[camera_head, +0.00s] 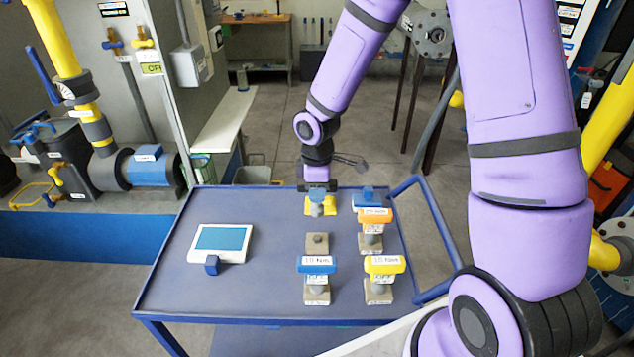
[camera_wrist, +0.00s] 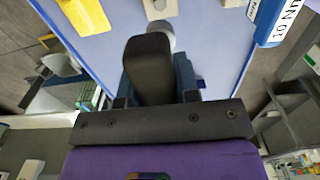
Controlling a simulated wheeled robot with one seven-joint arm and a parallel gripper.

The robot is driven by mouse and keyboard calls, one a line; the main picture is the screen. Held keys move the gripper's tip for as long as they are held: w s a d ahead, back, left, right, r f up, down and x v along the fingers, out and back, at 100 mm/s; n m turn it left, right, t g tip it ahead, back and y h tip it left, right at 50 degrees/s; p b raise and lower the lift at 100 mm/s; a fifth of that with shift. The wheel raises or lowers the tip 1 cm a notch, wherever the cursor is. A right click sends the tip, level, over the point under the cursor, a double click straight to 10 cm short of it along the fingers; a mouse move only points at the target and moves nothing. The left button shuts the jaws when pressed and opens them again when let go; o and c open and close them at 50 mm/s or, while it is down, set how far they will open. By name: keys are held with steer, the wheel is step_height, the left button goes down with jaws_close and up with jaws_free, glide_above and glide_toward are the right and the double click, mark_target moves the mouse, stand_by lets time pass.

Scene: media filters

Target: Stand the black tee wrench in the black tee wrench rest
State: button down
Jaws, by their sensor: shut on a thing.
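My gripper (camera_head: 318,190) is at the far side of the blue cart top. It is shut on the black tee wrench, whose dark handle (camera_wrist: 148,65) fills the middle of the wrist view. Its pale grey shaft (camera_wrist: 161,32) shows beyond the handle. In the head view the wrench is small and partly hidden by the gripper. A bare grey-brown block (camera_head: 317,243), apparently the black tee wrench rest, stands nearer the robot with no wrench in it. The gripper is beyond this block, apart from it.
Blue (camera_head: 317,265), yellow (camera_head: 384,265) and orange (camera_head: 375,215) tee-handled tools stand on blocks around the bare block. A white-framed display (camera_head: 220,243) is left, with clear cart top between.

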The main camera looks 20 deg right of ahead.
mark_target(317, 208)
steer(key=shift+f, duration=4.1)
steer(key=shift+f, duration=1.35)
steer(key=c, duration=0.8)
jaws_free()
step_height(317, 208, up, 11)
steer(key=shift+r, duration=0.1)
